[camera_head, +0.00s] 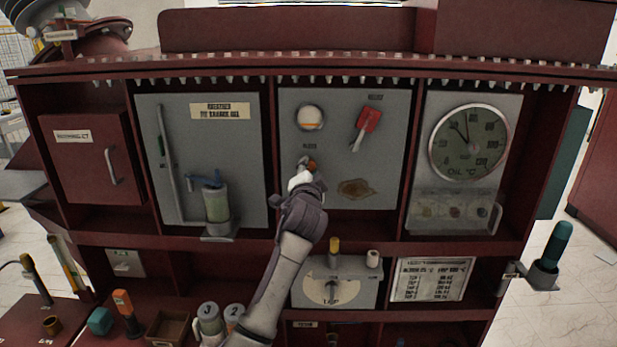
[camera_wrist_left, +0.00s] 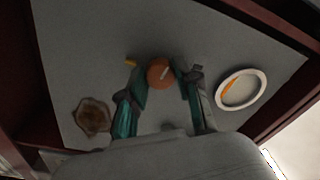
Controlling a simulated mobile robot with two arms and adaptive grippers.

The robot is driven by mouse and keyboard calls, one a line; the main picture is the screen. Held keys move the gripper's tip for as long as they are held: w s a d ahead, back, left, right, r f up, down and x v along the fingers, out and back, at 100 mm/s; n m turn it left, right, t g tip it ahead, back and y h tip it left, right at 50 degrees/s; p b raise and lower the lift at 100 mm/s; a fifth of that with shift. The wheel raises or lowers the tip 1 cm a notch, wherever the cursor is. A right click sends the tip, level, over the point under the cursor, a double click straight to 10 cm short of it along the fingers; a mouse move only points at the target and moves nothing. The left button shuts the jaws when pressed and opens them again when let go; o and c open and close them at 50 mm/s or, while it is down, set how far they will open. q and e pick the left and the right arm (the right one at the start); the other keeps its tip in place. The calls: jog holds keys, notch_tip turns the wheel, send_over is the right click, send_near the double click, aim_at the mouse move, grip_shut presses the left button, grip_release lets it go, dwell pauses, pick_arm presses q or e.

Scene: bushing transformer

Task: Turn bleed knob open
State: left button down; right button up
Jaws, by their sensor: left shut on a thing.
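The bleed knob (camera_head: 312,165) is a small round orange-red knob on the grey middle panel (camera_head: 385,185), below a small label reading like "BLEED". The gripper hides part of the knob in the head view. My right gripper is not in view.
A round white-rimmed gauge (camera_head: 310,118) and a red lever (camera_head: 367,122) sit above the knob. A brown stain (camera_head: 355,188) lies to its lower right. Cabinet dividers flank the panel. A tap-changer box (camera_head: 360,285) stands below, near my forearm.

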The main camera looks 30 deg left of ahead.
pick_arm(q)
jog(key=shift+f+n+b, duration=0.2)
jog(key=shift+n+b, duration=0.2)
jog(key=shift+n, duration=0.5)
jog(key=c, duration=0.8)
grip_release()
jog(key=shift+r, duration=0.1)
jog(key=v, duration=1.2)
jog(key=shift+r, duration=0.1)
